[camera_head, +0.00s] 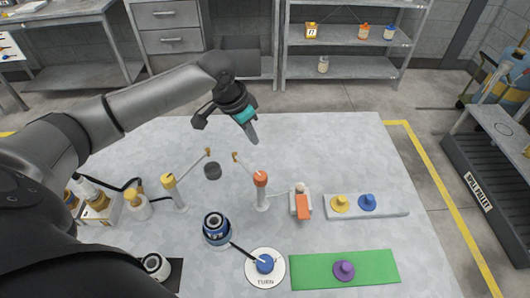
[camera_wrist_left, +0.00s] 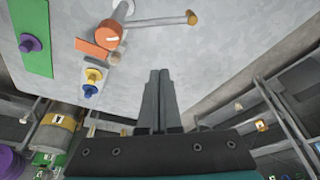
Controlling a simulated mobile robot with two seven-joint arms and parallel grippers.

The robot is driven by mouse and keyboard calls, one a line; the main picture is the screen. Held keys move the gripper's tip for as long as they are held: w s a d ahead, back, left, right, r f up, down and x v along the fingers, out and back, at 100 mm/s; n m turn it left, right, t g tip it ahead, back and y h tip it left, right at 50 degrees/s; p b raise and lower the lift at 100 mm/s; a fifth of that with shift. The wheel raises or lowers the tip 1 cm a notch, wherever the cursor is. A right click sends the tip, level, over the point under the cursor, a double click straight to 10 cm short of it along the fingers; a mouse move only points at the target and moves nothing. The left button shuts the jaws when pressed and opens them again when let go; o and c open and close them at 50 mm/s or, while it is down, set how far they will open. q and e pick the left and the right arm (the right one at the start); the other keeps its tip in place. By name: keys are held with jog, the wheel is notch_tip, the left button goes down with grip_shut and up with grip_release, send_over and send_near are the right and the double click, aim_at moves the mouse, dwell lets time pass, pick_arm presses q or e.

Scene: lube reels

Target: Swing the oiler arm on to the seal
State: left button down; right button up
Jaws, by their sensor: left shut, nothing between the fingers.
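A yellow-topped post (camera_head: 170,183) further left has a similar arm (camera_head: 193,166). Which is the oiler arm is not clear. A dark round piece (camera_head: 212,171) lies between the two tips; I cannot tell if it is the seal. My left gripper (camera_head: 253,137) is shut and empty above the table's far part, beyond the orange post; its fingers (camera_wrist_left: 158,95) are together.
A blue-and-black cylinder (camera_head: 216,229), a white TURN dial (camera_head: 265,265) and a green mat (camera_head: 350,270) with a purple knob are nearer. A plate with yellow and blue knobs (camera_head: 367,202) is right. Bottles (camera_head: 95,197) stand left.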

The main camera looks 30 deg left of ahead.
pick_arm(q)
jog(key=a+b+x, duration=0.1)
jog(key=b+x, duration=0.1)
jog(key=x, duration=0.8)
jog(key=s, duration=0.1)
jog(key=s+p, duration=0.1)
jog(key=s+a+r, duration=0.1)
jog(key=s, duration=0.1)
pick_arm(e)
jog(key=shift+s+a+f, duration=0.4)
pick_arm(q)
jog(key=shift+d, duration=0.1)
